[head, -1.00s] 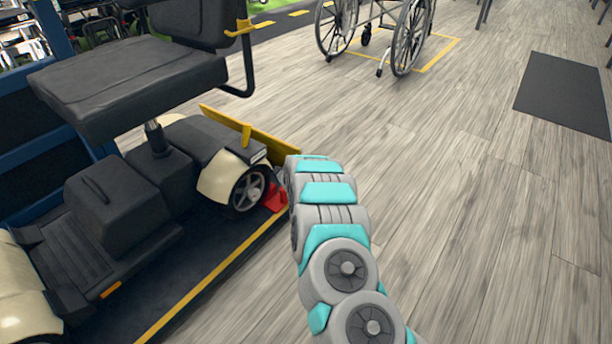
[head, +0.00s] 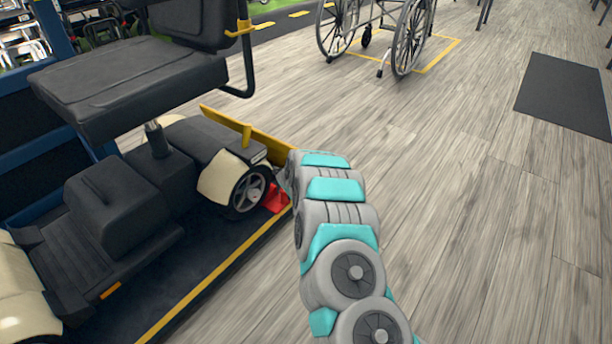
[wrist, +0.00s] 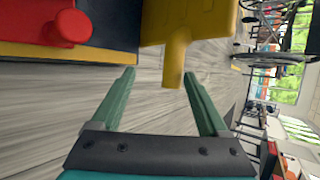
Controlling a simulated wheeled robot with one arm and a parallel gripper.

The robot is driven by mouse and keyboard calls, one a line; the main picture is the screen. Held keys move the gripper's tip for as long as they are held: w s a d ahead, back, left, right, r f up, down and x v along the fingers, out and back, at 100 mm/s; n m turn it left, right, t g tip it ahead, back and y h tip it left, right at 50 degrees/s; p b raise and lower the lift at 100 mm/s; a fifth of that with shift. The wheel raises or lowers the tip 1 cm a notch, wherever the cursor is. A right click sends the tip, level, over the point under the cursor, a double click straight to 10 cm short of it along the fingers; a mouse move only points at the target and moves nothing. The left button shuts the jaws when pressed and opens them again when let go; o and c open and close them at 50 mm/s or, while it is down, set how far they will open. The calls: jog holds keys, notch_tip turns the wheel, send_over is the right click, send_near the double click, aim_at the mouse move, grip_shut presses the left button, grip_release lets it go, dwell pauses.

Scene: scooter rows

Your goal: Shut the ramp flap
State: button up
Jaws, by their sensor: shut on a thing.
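The yellow ramp flap (head: 275,147) stands raised at the far end of the dark platform, behind the scooter's wheel; its near end is hidden by my arm. In the wrist view the flap (wrist: 212,20) fills the top, with a stubby yellow handle (wrist: 176,62) hanging from it. My gripper (wrist: 158,74) has its two green fingers on either side of this handle. The handle lies close to the right finger, with a gap showing on the left. In the head view the gripper is hidden behind my arm.
A scooter (head: 130,195) with a black seat stands on the platform (head: 215,268), which has a yellow edge. A red part (head: 275,200) sits by its wheel; a red knob (wrist: 68,27) shows in the wrist view. A wheelchair (head: 385,35) stands behind. Floor at right is clear, with a dark mat (head: 565,95).

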jog(key=shift+v, duration=2.8)
jog(key=s+a+r+n+g+y, duration=0.1)
jog(key=s+a+r+n+y, duration=0.25)
jog(key=s+r+n, duration=0.35)
jog(key=s+a+r+n+g+y, duration=0.25)
jog(key=s+a+r, duration=0.2)
jog(key=r, duration=0.55)
jog(key=s+d+r+n+g+y, duration=0.1)
jog(key=s+r+n, duration=0.2)
jog(key=s, duration=0.3)
jog(key=s+d+r+n+g, duration=0.1)
jog(key=s+r+n, duration=0.2)
jog(key=s, duration=0.3)
jog(key=s+d+n+g+h, duration=0.25)
jog(key=s+d, duration=0.55)
jog(key=s, duration=0.4)
jog(key=s+d+r+n+g+h, duration=0.1)
jog(key=s+d+n+g, duration=0.15)
jog(key=s+d, duration=0.8)
jog(key=s+d+n+g+h, duration=0.25)
jog(key=s+d, duration=0.25)
jog(key=s, duration=1)
jog(key=s+p+v, duration=0.3)
jog(key=p+v, duration=1)
jog(key=shift+d+r+t, duration=0.15)
jog(key=shift+r+t, duration=0.2)
jog(key=shift+t, duration=0.05)
